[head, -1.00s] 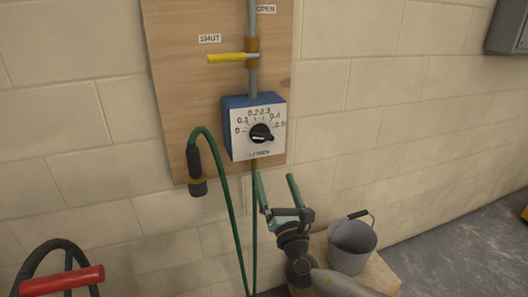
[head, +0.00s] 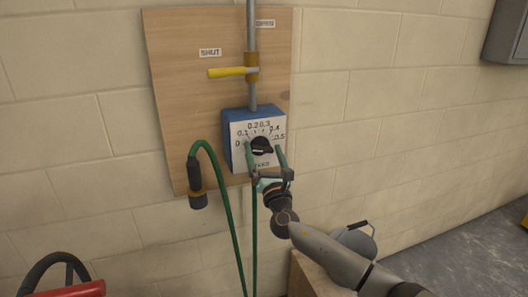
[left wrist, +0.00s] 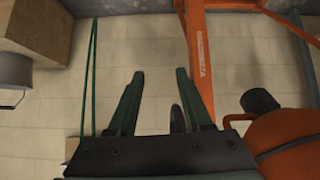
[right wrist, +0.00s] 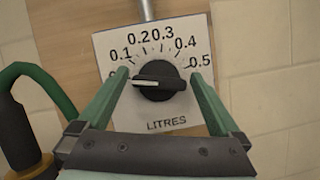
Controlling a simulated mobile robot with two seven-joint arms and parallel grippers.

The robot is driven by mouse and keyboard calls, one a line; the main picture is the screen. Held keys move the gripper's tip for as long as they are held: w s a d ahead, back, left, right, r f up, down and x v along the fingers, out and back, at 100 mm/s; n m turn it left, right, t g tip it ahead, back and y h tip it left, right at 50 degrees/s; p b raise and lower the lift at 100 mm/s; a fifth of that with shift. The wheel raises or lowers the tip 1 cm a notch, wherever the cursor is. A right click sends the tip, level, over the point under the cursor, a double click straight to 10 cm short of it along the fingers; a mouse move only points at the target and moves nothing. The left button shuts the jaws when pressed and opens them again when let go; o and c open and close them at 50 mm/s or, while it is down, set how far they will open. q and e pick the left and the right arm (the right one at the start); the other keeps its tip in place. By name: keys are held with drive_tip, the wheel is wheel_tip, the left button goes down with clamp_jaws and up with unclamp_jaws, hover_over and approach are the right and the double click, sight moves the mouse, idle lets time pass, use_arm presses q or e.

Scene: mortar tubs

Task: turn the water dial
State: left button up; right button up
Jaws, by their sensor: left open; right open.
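The water dial is a black knob (head: 262,146) on the white face (head: 244,131) of a blue box (head: 233,118) on a wooden board. In the right wrist view the knob (right wrist: 159,80) sits under a scale from 0 to 0.5 litres; its white mark points left, towards the low end. My right gripper (head: 265,157) is open, its green fingers either side of the knob, apart from it as far as I can tell.
A yellow lever (head: 228,72) on the pipe above the box points to the SHUT label (head: 210,53). A green hose (head: 228,210) with a black nozzle (head: 197,185) hangs left of the box. A grey bucket (head: 357,240) is partly behind my right arm. An orange frame (left wrist: 197,60) stands near my left gripper.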

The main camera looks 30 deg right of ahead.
drive_tip(key=shift+w, duration=0.1)
drive_tip(key=c, duration=1.2)
